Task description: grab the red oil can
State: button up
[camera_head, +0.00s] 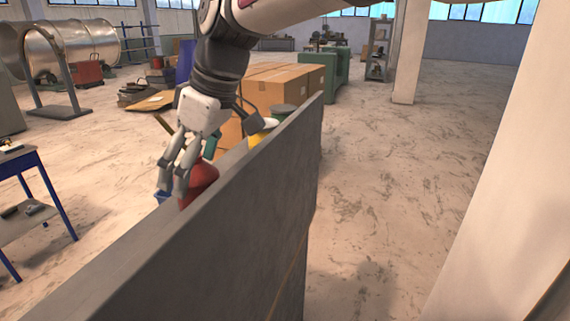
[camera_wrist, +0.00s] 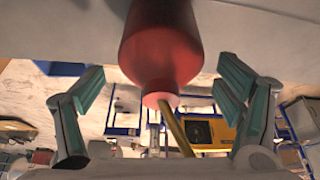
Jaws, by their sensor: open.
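The red oil can (camera_head: 203,178) stands behind a tall grey panel in the head view, which hides its lower part. In the wrist view the red oil can (camera_wrist: 162,50) fills the upper middle, with its narrower end toward the picture's centre. My gripper (camera_head: 172,190) points down beside the can, on its left in the head view. In the wrist view my gripper (camera_wrist: 166,100) is open, with one finger on each side of the can's narrow end. Gaps show between the can and both fingers there.
The grey panel (camera_head: 235,225) runs close along the can's near side. A yellow container (camera_head: 259,137) and a green one (camera_head: 283,111) stand behind the can, near cardboard boxes (camera_head: 268,92). A blue-legged table (camera_head: 28,208) is at the left. Open floor (camera_head: 385,190) lies right of the panel.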

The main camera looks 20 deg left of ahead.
jog(key=shift+x, duration=1.25)
jog(key=shift+s, duration=0.1)
jog(key=c, duration=2)
grip_shut()
jog(key=shift+r, duration=0.15)
